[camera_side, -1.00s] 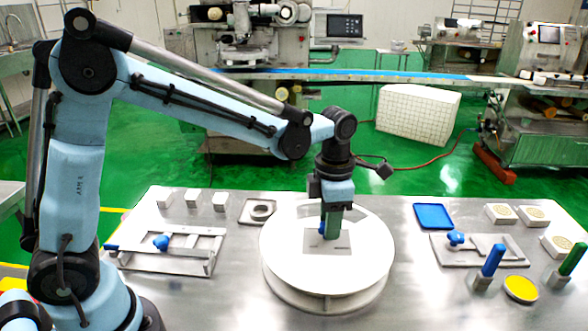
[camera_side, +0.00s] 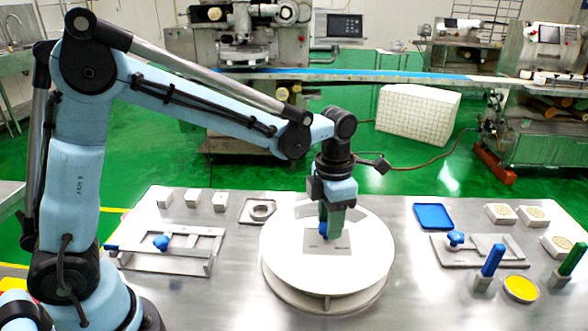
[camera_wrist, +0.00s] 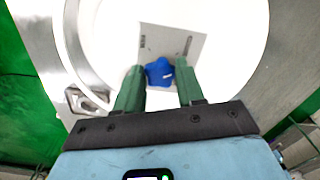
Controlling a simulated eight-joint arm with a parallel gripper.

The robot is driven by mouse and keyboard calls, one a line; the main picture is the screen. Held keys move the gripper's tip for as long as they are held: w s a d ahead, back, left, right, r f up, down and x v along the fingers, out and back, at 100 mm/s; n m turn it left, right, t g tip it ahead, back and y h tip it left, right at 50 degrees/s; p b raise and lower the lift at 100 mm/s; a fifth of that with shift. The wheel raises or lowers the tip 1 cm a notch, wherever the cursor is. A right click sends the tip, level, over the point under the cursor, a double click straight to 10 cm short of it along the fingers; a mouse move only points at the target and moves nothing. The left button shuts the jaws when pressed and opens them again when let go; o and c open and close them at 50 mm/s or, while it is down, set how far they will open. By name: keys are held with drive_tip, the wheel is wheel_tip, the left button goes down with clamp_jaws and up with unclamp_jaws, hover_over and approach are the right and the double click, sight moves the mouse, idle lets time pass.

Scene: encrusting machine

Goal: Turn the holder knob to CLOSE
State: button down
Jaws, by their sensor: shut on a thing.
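The holder knob (camera_wrist: 159,73) is blue and sits on a grey square plate (camera_wrist: 165,40) in the middle of the white round holder (camera_wrist: 225,20). In the side view a bit of the knob (camera_side: 323,229) shows beside my fingers. My gripper (camera_wrist: 160,68) points down at the plate, with its two green fingers on either side of the knob, shut on it. In the side view my gripper (camera_side: 332,226) is over the middle of the white round holder (camera_side: 285,262). The plate (camera_side: 341,246) carries small dark marks, too small to read.
On the steel table, a frame with a blue knob (camera_side: 161,242) stands left, and another blue-knobbed fixture (camera_side: 456,238) stands right. A blue tray (camera_side: 434,216), a yellow dish (camera_side: 520,289) and upright blue (camera_side: 493,260) and green (camera_side: 572,265) handles are also at right.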

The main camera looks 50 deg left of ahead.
drive_tip(key=c, duration=0.7)
unclamp_jaws()
wheel_tip(320, 180, up, 12)
drive_tip(key=shift+r, duration=0.1)
